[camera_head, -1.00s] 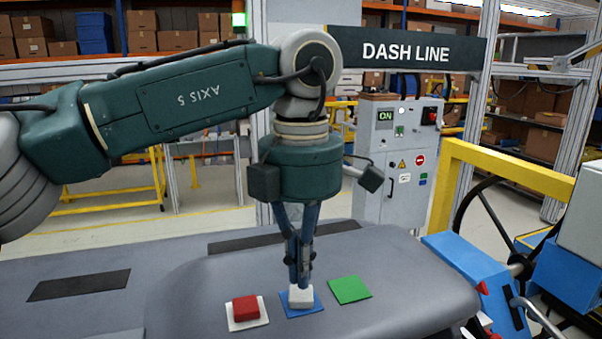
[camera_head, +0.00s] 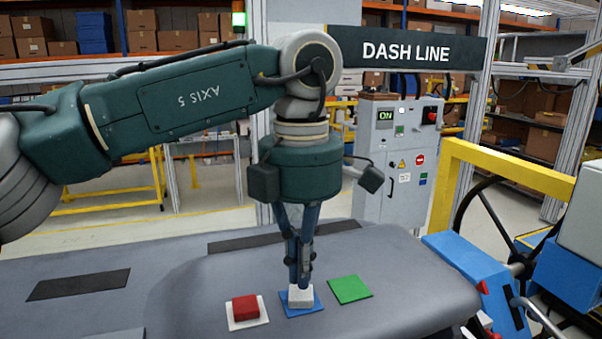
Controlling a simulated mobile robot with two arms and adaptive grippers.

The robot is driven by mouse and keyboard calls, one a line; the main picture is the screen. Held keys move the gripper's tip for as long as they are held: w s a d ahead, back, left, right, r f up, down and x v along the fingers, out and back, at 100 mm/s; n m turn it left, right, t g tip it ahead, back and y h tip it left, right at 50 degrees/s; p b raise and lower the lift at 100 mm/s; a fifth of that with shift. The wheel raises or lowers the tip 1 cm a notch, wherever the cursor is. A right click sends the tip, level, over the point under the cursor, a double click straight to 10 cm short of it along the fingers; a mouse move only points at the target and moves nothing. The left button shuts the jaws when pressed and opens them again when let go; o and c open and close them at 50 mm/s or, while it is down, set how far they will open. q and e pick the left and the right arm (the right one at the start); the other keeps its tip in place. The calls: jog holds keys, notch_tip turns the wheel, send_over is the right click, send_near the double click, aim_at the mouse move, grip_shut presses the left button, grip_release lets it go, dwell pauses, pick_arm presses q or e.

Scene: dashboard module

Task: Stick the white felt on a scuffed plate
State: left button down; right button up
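The white felt (camera_head: 300,299) is a small pale block over the blue plate (camera_head: 314,308), at the front middle of the grey dashboard. It appears to rest on the plate. My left gripper (camera_head: 300,281) points straight down, its fingers drawn close together with the tips at the felt's top; it looks shut on the felt, though the tips' contact is small. A red block (camera_head: 245,308) lies on a white plate (camera_head: 263,318) to the left. A bare green plate (camera_head: 350,290) lies to the right. Scuffs cannot be made out on any plate. My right gripper is not in view.
The padded grey dashboard (camera_head: 415,285) fills the foreground, with a dark strip (camera_head: 80,284) at left. Blue machinery (camera_head: 480,285) and a yellow frame (camera_head: 445,195) stand at the right. A grey control cabinet (camera_head: 385,150) stands behind. The dashboard right of the green plate is clear.

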pick_arm(q)
jog(key=shift+s+f+b, duration=0.1)
jog(key=shift+f+b, duration=0.55)
jog(key=shift+f, duration=0.5)
dwell(0.7)
notch_tip(320, 180, up, 8)
jog(key=p, duration=0.7)
jog(key=shift+r, duration=0.15)
